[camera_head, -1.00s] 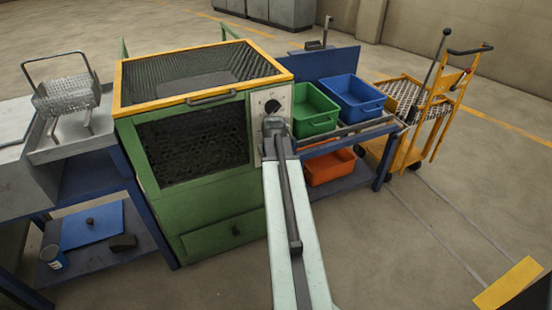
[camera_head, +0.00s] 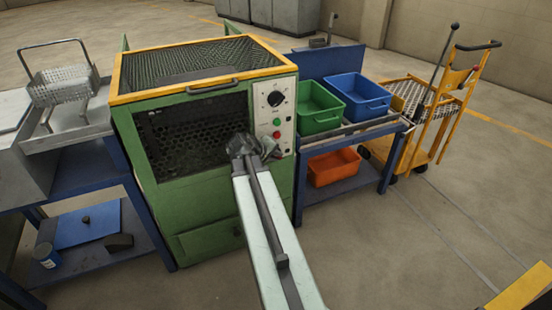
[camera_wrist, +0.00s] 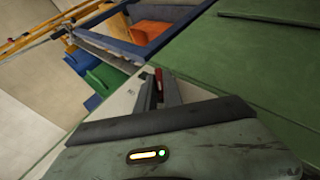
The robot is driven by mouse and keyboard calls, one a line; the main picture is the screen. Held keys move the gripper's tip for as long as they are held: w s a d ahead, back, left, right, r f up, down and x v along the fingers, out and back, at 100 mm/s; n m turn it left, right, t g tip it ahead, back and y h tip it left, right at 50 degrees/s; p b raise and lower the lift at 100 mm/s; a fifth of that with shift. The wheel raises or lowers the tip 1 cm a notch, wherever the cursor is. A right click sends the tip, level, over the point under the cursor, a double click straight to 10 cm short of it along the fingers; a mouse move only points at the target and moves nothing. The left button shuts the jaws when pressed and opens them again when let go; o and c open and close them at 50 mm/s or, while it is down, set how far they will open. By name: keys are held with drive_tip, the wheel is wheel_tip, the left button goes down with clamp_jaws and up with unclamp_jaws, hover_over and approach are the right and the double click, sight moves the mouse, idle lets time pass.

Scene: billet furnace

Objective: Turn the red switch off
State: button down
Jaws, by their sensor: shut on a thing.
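The red switch (camera_wrist: 158,75) shows as a small red piece between my fingertips in the wrist view. It sits at the green furnace (camera_head: 215,218), by the lower part of the pale control panel (camera_head: 288,112). My gripper (camera_wrist: 157,91) is shut on it, with a finger on each side. In the head view my gripper (camera_head: 262,147) is at the panel's lower left edge and hides the switch there. Whether the switch is on or off cannot be told.
To the right are a green bin (camera_head: 318,122), a blue bin (camera_head: 360,108) and an orange bin (camera_head: 334,180). A yellow trolley (camera_head: 440,125) stands farther right.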

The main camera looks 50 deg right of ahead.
drive_tip(key=shift+s, duration=0.1)
idle(0.3)
drive_tip(key=c, duration=1.5)
unclamp_jaws()
drive_tip(key=p+v, duration=0.5)
drive_tip(key=v, duration=0.2)
drive_tip(key=shift+a+r, duration=0.2)
drive_tip(key=shift+a, duration=0.05)
